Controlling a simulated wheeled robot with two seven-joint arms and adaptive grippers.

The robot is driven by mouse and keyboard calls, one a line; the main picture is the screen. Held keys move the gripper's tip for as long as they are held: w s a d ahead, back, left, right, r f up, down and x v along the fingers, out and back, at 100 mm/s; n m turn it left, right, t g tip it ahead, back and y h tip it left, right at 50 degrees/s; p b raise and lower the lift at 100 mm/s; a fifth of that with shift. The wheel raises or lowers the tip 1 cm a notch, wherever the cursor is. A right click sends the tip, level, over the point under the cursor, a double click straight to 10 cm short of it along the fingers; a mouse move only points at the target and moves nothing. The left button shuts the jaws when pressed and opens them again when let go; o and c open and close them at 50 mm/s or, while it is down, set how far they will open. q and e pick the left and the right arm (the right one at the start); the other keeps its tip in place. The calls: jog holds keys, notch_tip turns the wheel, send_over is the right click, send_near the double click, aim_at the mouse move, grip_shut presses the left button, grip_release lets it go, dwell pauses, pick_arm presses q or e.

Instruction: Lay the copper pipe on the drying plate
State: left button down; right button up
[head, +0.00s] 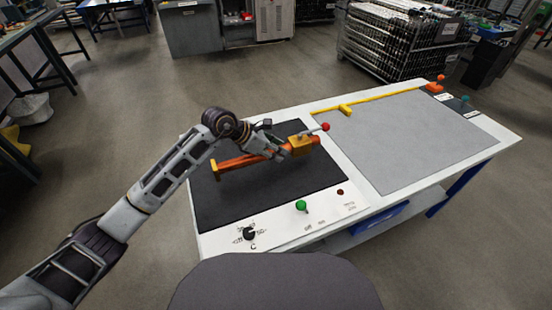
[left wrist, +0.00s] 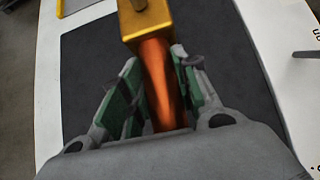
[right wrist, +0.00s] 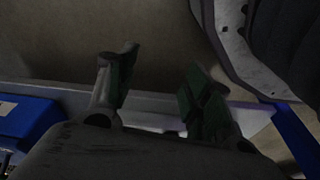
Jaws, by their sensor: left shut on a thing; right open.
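The copper pipe (head: 238,161) has a brass valve block (head: 301,144) and a small lever with a red knob at its right end. It lies across the dark drying plate (head: 245,195) in the head view; I cannot tell whether it touches the plate or is slightly above it. My left gripper (head: 283,150) is shut on the pipe, just left of the brass block. The left wrist view shows the copper pipe (left wrist: 158,85) between the green finger pads. My right gripper (right wrist: 160,90) is open and empty, beside the table's edge.
The table's front panel carries a black dial (head: 249,234), a green button (head: 301,206) and a small red light (head: 340,192). A grey mat (head: 410,140) to the right is bare, with a yellow bar (head: 385,98) along its back. Blue bins (head: 380,216) sit below.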

jog(key=shift+r, duration=0.2)
jog(key=shift+f, duration=0.1)
pick_arm(q)
jog(key=shift+f, duration=1.85)
jog(key=shift+f+b, duration=0.1)
jog(key=shift+b, duration=0.2)
jog(key=c, duration=1.1)
grip_release()
jog(key=shift+f, duration=0.1)
pick_arm(e)
jog(key=shift+w+a+r, duration=0.15)
jog(key=shift+r, duration=0.25)
jog(key=shift+w+a+r, duration=0.1)
jog(key=shift+r, duration=0.3)
